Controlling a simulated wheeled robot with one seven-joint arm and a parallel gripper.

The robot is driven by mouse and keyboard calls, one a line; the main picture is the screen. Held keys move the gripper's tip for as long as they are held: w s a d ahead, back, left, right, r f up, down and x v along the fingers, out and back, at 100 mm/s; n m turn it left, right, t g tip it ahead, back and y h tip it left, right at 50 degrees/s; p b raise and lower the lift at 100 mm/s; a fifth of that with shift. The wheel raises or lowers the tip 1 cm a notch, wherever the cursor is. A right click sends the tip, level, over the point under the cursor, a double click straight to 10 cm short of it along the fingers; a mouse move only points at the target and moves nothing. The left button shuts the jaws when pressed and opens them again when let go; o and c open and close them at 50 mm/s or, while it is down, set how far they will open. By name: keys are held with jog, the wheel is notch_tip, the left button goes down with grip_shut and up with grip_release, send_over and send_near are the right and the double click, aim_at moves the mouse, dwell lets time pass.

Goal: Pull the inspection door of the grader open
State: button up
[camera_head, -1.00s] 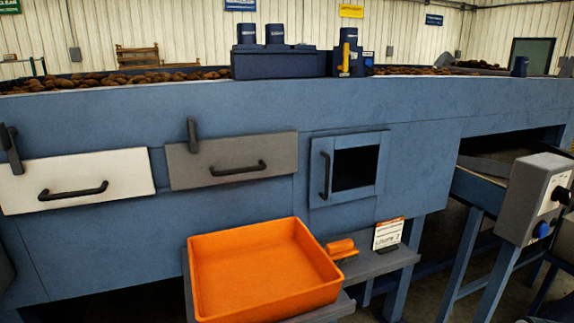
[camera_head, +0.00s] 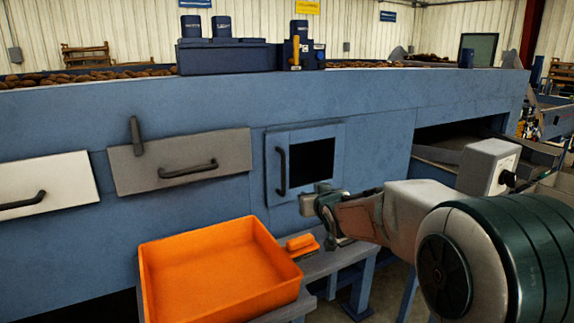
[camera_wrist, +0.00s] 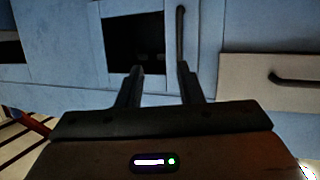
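The blue door (camera_head: 315,133) with a dark square window sits in the grader's side and looks shut. Its upright black bar handle (camera_head: 281,171) is on its left side. My gripper (camera_head: 316,196) is at the door's lower right in the head view, with a gap to the handle. In the wrist view my gripper (camera_wrist: 162,78) is open and empty, its two fingers apart. There the handle (camera_wrist: 181,36) stands beyond the fingertips, nearly in line with the right finger, beside the window. I cannot tell the exact distance between fingertips and door.
An orange tray (camera_head: 160,285) stands on a low bench below the door, with an orange-handled brush (camera_head: 299,243) beside it. A grey panel (camera_head: 125,165) and a white panel (camera_head: 60,180) with handles are to the left.

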aim_at(284, 163)
jog(key=w+a+t+y+p, duration=0.1)
jog(key=w+a, duration=0.2)
jog(key=w, duration=0.3)
jog(key=w+a+r+y+p, duration=0.1)
jog(key=w+a, duration=0.2)
jog(key=w, duration=0.3)
jog(key=w+a+t+p, duration=0.1)
jog(key=w+a+p, duration=0.1)
jog(key=w+a, duration=0.2)
jog(key=shift+w+r+n+t+y, duration=0.15)
jog(key=shift+w+r+n+y, duration=0.05)
jog(key=shift+w, duration=0.45)
jog(key=shift+w+r+n+t+y, duration=0.15)
jog(key=shift+w+r+n+y, duration=0.05)
jog(key=shift+w, duration=0.4)
